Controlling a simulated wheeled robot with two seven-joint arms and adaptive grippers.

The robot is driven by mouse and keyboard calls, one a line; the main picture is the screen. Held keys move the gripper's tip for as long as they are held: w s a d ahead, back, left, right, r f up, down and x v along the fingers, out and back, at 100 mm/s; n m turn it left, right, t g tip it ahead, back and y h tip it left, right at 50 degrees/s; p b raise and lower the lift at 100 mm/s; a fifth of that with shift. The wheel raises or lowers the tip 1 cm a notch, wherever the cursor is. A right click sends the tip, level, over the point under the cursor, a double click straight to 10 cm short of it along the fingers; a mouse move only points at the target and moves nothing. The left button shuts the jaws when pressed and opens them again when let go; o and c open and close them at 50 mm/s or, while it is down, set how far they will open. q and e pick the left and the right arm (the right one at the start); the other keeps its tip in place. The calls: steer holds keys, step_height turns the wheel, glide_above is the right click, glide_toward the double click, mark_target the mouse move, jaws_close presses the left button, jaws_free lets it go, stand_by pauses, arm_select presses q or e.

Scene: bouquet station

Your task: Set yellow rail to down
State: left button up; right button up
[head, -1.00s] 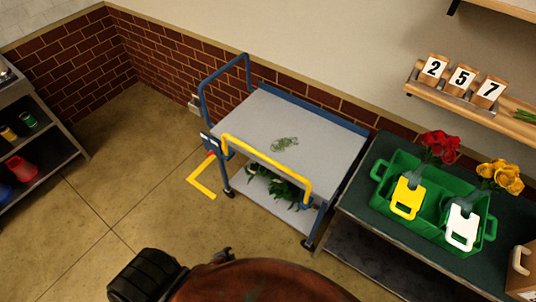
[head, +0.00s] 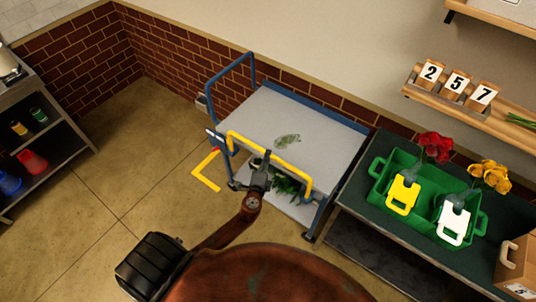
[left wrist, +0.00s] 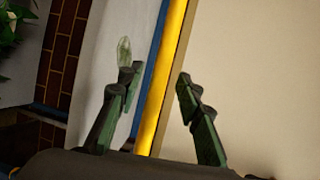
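The yellow rail (head: 275,155) runs along the near side of a blue-framed cart with a grey deck (head: 310,125). It stands up above the deck edge, with bent ends at left and right. My left gripper (head: 262,167) is at the rail's near side, left of its middle. In the left wrist view the yellow rail (left wrist: 168,70) runs lengthwise between the two spread fingers of my left gripper (left wrist: 155,85). Gaps show on both sides, so the fingers are open and not closed on it. My right gripper is not in view.
A yellow corner mark (head: 204,178) is on the floor left of the cart. Green leaves (head: 285,185) lie on its lower shelf. A table with a green crate (head: 385,165) holding flowers stands close on the right. A shelf unit (head: 45,150) is at left. Floor between is clear.

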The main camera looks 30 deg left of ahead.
arm_select(q)
steer(key=shift+x, duration=1.6)
steer(key=shift+c, duration=0.2)
jaws_close()
